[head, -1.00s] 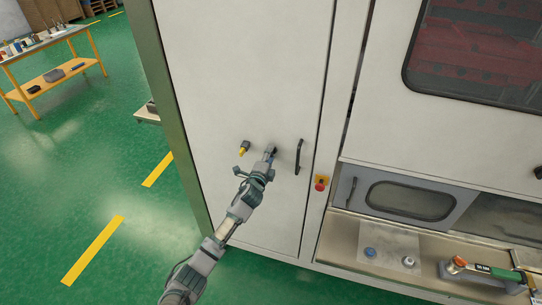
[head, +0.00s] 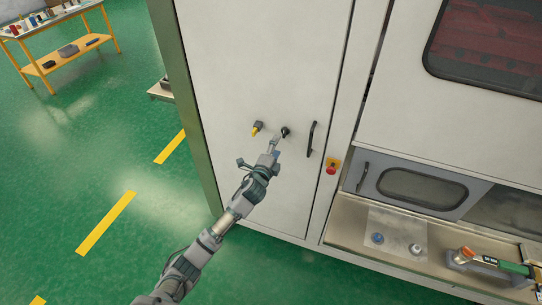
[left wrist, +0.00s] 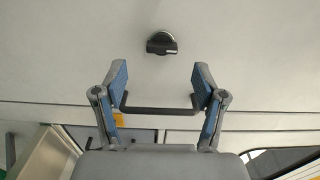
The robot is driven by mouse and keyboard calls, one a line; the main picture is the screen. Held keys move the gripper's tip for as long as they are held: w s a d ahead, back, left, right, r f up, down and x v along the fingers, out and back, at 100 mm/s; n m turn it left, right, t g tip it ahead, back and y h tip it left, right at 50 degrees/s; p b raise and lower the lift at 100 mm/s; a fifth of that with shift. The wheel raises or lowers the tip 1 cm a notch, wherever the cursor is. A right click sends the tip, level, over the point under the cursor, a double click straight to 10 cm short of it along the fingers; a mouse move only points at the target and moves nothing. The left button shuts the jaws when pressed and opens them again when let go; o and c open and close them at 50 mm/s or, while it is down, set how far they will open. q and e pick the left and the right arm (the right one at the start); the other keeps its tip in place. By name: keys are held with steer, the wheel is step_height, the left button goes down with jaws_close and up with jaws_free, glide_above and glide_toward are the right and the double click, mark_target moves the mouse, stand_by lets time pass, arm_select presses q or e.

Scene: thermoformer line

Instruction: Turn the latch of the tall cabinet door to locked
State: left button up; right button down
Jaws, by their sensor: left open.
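The tall cabinet door (head: 262,65) is pale and looks closed. Its latch, a small black knob (head: 285,131), sits between a yellow-tipped fitting and the black door handle (head: 312,139). In the left wrist view the latch (left wrist: 161,43) is a round black knob with a grip bar that looks roughly parallel to the handle (left wrist: 160,110). My left gripper (head: 274,146) is just below and left of the latch in the head view. In the left wrist view its blue-padded fingers (left wrist: 160,82) are apart and empty, with the latch beyond them, untouched. My right gripper does not show.
The yellow-tipped fitting (head: 256,128) sticks out left of the latch. A red emergency button (head: 331,168) is right of the door. A metal counter (head: 345,232) lies at the lower right. Green floor (head: 70,150) is open to the left.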

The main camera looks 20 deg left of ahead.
arm_select(q)
steer(key=s, duration=0.3)
steer(key=s+a, duration=0.1)
steer(key=s, duration=0.1)
steer(key=shift+s+f, duration=0.1)
steer(key=shift+s, duration=0.2)
steer(key=shift+d, duration=0.15)
